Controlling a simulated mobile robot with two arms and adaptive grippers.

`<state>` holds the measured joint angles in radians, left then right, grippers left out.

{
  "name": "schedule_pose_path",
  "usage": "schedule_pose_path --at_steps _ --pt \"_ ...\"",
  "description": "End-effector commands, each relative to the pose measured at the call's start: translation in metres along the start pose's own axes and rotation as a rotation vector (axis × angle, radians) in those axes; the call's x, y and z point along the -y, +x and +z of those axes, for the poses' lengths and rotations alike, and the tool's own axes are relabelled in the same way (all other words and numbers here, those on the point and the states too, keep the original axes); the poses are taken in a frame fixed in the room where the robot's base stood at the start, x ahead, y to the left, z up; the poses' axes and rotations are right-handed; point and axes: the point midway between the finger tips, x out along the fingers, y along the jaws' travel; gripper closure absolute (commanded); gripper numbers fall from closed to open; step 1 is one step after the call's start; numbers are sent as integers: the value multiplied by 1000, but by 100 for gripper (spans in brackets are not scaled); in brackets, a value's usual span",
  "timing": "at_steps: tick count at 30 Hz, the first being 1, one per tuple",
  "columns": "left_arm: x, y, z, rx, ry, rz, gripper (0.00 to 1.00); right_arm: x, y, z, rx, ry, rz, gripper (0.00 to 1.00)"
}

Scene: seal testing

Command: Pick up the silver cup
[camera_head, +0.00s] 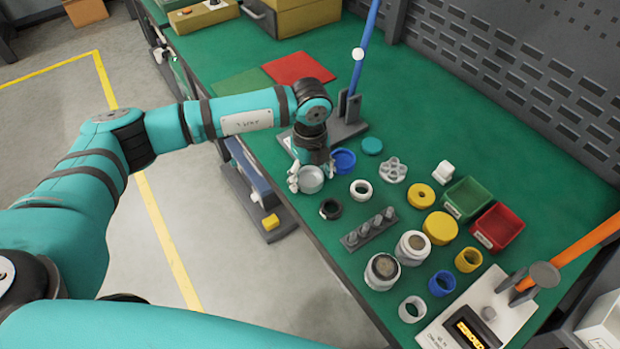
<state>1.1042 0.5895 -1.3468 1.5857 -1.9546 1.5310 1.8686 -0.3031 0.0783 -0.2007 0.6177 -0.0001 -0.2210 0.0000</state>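The silver cup (311,181) stands near the left edge of the green table, its round opening facing up. My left gripper (312,174) points down over it, with one finger at the cup's left side and the other at its right rear. I cannot tell whether the fingers press on the cup or only stand around it. The gripper's wrist hides the cup's far side. My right gripper is not in view.
A blue ring (343,160) sits close behind the cup, with a white ring (361,190) to its right and a black ring (330,209) in front. A grey stand with a blue lever (366,45) rises behind. Several parts and bins crowd the right; the table's back middle is clear.

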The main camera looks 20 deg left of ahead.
Motion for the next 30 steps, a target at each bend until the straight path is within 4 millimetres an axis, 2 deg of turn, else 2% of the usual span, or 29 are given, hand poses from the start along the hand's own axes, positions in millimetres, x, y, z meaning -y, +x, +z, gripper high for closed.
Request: schedule_pose_path --at_steps 1,10,20,23,29,30 --pt "0 0 0 0 0 0 38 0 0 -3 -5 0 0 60" --pt "0 0 0 0 0 0 77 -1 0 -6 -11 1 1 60" --pt "0 -4 0 1 0 -2 77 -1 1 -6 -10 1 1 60" --pt "0 -10 1 2 0 -2 77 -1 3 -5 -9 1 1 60" --pt "1 -36 1 3 0 -4 77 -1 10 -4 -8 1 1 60" --pt "-7 -35 0 0 0 0 77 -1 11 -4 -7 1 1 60"
